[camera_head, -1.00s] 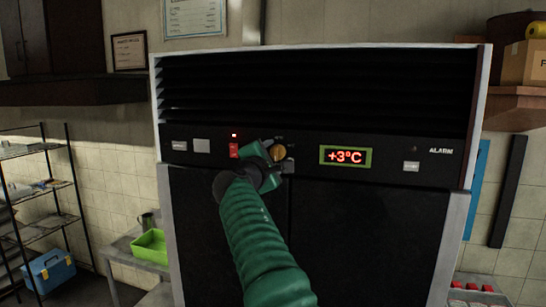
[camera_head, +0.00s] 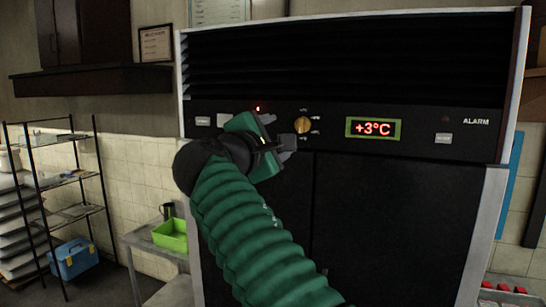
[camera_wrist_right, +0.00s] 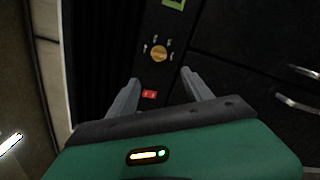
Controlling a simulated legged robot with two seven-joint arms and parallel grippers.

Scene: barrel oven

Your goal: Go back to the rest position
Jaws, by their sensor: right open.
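My right gripper (camera_head: 283,130) is in front of the control panel of a tall dark cabinet (camera_head: 400,220), on the end of my green ribbed arm. In the right wrist view the same gripper (camera_wrist_right: 158,90) has its two grey fingers apart with nothing between them. The orange knob (camera_head: 302,125) is just right of the fingertips in the head view, apart from them; the wrist view shows the knob (camera_wrist_right: 159,54) beyond the fingers. My left gripper is not in view.
The panel display (camera_head: 373,128) reads +3°C, and a red light (camera_head: 258,109) is lit. At left are a wire shelf rack (camera_head: 65,190), a blue box (camera_head: 74,258) on the floor and a green tray (camera_head: 171,235) on a side table.

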